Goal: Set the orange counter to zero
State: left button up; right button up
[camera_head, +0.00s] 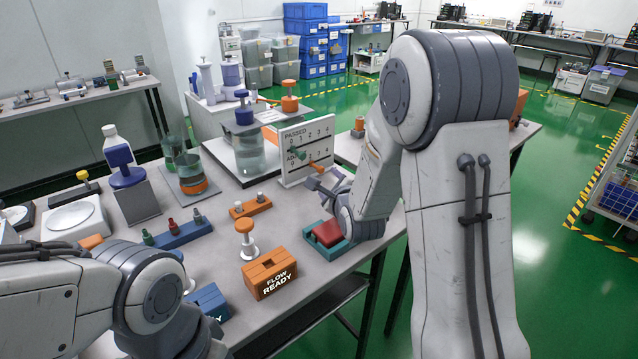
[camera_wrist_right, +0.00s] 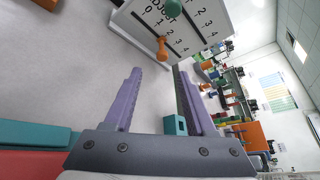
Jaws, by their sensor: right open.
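A white counter board (camera_head: 307,151) stands upright near the table's right edge. It has a PASSED row with a green knob (camera_head: 297,153) and an ADJUST row with an orange knob (camera_head: 316,168). In the right wrist view the orange knob (camera_wrist_right: 162,48) sticks out of the board beside the middle digits; its exact number I cannot tell. My right gripper (camera_head: 316,181) is in front of the board, close to the orange knob. Its purple fingers (camera_wrist_right: 157,88) are open, with the knob ahead of them, apart from the tips. My left gripper is out of view.
A red block in a teal tray (camera_head: 327,241) lies below my right wrist. A glass jar (camera_head: 253,152) stands behind, left of the board.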

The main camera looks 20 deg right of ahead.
aim_at(321, 171)
jog(key=shift+w+d+f, duration=0.1)
jog(key=shift+w+d, duration=0.15)
jog(key=shift+w, duration=0.1)
jog(key=x, duration=0.9)
jog(key=shift+w, duration=0.35)
grip_shut()
dwell(0.7)
